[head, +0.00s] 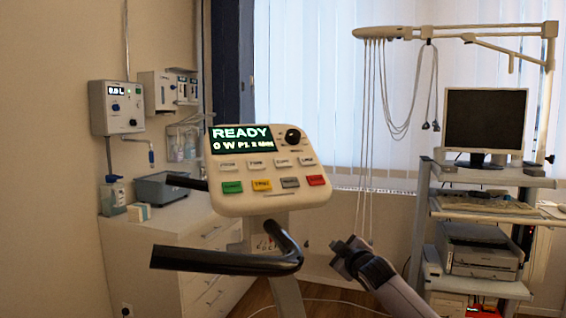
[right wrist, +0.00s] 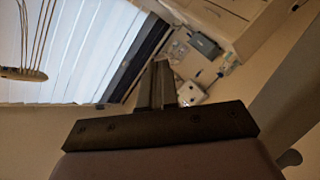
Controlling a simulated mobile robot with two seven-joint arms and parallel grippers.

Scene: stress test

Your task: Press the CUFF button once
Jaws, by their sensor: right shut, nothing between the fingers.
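The exercise bike's console (head: 213,203) stands at the centre of the head view, pale and tilted toward me. Its screen (head: 243,138) reads READY, with a 0 W line below. Under it is a row of white buttons (head: 281,162); below those are a green, a yellow, a grey and a red button (head: 316,180). The labels are too small to read, so I cannot tell which is CUFF. My right gripper (head: 346,243) is below and right of the console, apart from it. It is shut and empty; its closed fingers also show in the right wrist view (right wrist: 157,85). My left gripper is out of view.
A black handlebar (head: 220,262) curves in front of the console, left of my right gripper. A dark knob (head: 293,137) sits beside the screen. Thin cables hang from an overhead arm (head: 420,33) behind my gripper. A cart (head: 470,212) with monitor and printer stands at right.

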